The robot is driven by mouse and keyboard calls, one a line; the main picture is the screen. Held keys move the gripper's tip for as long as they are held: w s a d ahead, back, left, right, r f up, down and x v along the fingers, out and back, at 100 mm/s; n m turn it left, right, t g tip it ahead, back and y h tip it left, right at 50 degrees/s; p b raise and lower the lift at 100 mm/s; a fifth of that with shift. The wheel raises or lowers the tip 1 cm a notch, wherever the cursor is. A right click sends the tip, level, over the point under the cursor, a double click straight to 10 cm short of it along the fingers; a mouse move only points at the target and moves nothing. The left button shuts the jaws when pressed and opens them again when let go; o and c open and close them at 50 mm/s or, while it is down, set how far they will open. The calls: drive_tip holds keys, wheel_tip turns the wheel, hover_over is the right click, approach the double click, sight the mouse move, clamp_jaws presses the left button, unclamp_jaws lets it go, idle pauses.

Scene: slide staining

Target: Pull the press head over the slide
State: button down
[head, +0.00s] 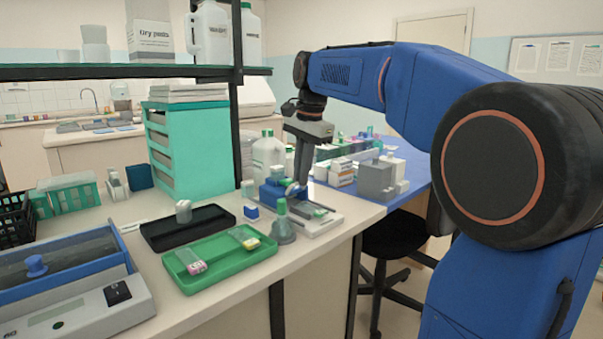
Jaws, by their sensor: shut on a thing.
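The press stands near the right end of the bench. It has a pale flat base (325,226) and a blue press head (271,192) at its left rear part. My gripper (302,184) points down from above and is shut on the press head at its right side; the exact contact is small and partly hidden by the fingers. A thin slide (318,211) seems to lie on the base, in front of and to the right of the head, but it is too small to see clearly.
A grey flask with a green cap (282,233) stands close in front of the press. A green tray (222,262) and a black tray (188,236) lie to the left. A white bottle (268,158) stands behind. A shelf post (237,120) rises on the left.

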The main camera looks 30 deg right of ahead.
idle(0.8)
drive_tip(key=s, duration=0.2)
drive_tip(key=s+d, duration=0.1)
drive_tip(key=s, duration=0.1)
drive_tip(key=s+d, duration=0.1)
drive_tip(key=s, duration=0.2)
drive_tip(key=shift+d, duration=0.1)
drive_tip(key=c, duration=1.9)
unclamp_jaws()
drive_tip(key=shift+s+d, duration=0.1)
drive_tip(key=shift+r, duration=0.1)
wheel_tip(320, 180, up, 17)
drive_tip(key=s, duration=0.3)
drive_tip(key=shift+d, duration=0.45)
